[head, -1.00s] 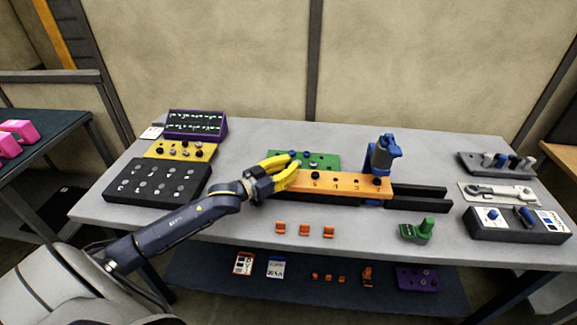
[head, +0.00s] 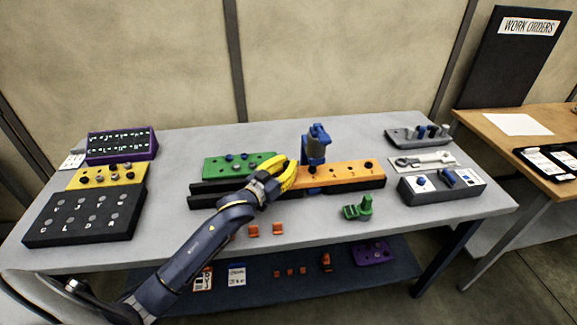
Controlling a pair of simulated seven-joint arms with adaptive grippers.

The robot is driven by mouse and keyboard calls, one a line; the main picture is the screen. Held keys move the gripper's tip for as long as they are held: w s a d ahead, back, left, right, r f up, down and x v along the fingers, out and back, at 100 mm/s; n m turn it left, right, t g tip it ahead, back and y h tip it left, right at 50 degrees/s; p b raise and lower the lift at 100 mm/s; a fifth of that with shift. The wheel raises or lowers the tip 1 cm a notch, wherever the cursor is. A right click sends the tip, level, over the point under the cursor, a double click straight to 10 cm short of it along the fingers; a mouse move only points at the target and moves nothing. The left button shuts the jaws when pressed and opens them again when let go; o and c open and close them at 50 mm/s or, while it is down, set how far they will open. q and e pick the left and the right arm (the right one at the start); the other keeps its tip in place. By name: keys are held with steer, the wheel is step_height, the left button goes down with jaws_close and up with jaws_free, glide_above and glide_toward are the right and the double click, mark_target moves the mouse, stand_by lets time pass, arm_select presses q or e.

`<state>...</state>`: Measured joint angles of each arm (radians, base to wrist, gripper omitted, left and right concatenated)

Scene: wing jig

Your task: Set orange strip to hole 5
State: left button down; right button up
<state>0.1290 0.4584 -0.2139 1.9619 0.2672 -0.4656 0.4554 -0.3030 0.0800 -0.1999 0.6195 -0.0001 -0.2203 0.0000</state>
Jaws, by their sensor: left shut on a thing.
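The orange strip (head: 345,176) lies along the black rails (head: 205,194) on the table, with its right end out past the blue clamp-like device (head: 316,146). The device stands over the strip's left part. Dark round spots and small marks show on the strip's top; I cannot read the hole numbers surely. My left gripper (head: 289,176), with yellow fingers, is shut on the strip's left end, just left of the blue device. The fingers hide that end. My right gripper is not in view.
A green board (head: 238,166) lies behind the rails. Small orange blocks (head: 278,228) and a green piece (head: 358,208) lie in front. A grey box (head: 440,190) and grey racks stand at right. Black (head: 85,216), yellow and purple boards are at left.

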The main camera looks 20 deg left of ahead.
arm_select(q)
steer(key=shift+w+d, duration=0.15)
steer(key=shift+d, duration=0.2)
steer(key=c, duration=1.1)
jaws_free()
steer(key=shift+c, duration=0.2)
steer(key=shift+v, duration=3.75)
steer(key=shift+r, duration=0.1)
